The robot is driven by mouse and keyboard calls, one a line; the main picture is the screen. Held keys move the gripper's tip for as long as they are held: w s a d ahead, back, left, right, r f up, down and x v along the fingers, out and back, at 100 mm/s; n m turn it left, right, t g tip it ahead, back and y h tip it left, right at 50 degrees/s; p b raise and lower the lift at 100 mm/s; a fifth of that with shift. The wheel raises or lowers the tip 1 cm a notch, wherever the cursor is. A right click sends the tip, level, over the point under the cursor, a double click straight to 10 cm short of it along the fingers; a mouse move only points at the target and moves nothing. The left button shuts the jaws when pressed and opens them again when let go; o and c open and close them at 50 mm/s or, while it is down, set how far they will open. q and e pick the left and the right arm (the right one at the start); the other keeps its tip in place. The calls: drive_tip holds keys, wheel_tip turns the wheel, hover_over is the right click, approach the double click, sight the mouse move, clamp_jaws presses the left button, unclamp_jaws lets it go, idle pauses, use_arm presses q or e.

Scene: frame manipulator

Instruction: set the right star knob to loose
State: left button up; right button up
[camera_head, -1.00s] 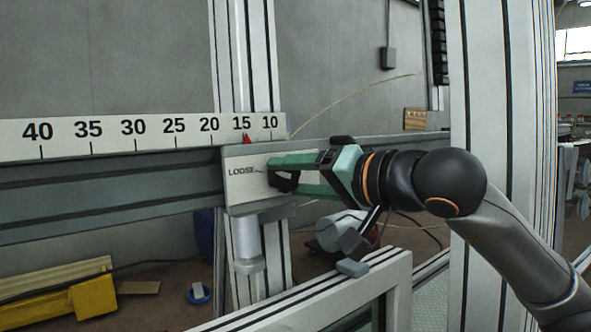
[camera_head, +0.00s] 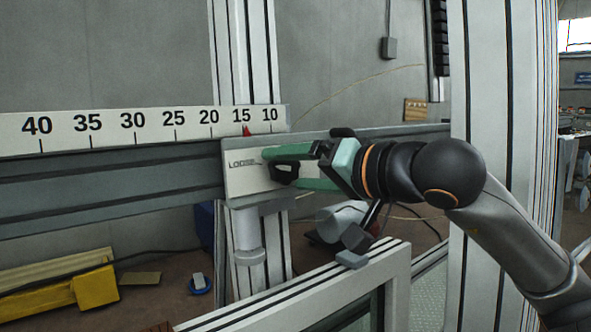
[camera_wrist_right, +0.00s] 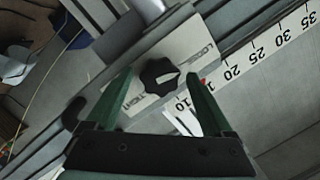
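The right star knob (camera_wrist_right: 160,76) is black and lobed. It sits on a light plate (camera_wrist_right: 190,52) marked LOOSE at one end and TIGHT at the other. A small pale mark shows on the knob, but I cannot tell its exact setting. In the head view the dark knob (camera_head: 285,173) is partly hidden by my green right gripper (camera_head: 280,168). In the right wrist view the right gripper (camera_wrist_right: 161,78) is open, with one finger on each side of the knob. Narrow gaps show between fingers and knob. My left gripper is not in view.
A white number scale (camera_head: 105,130) runs along the grey rail (camera_head: 105,190), with a red pointer (camera_head: 246,130) near 15. A metal frame (camera_head: 310,296) stands below the plate. A tall pale upright (camera_head: 483,230) stands behind my right arm. Yellow blocks (camera_head: 95,287) lie on the floor.

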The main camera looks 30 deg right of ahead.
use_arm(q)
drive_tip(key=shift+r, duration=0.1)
use_arm(e)
drive_tip(key=shift+o, duration=0.2)
use_arm(q)
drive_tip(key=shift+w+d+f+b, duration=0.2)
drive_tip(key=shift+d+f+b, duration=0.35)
drive_tip(key=shift+b, duration=0.35)
use_arm(e)
drive_tip(key=v, duration=1.2)
drive_tip(key=shift+s, duration=0.25)
drive_tip(key=shift+r, duration=0.1)
drive_tip(key=shift+s, duration=0.1)
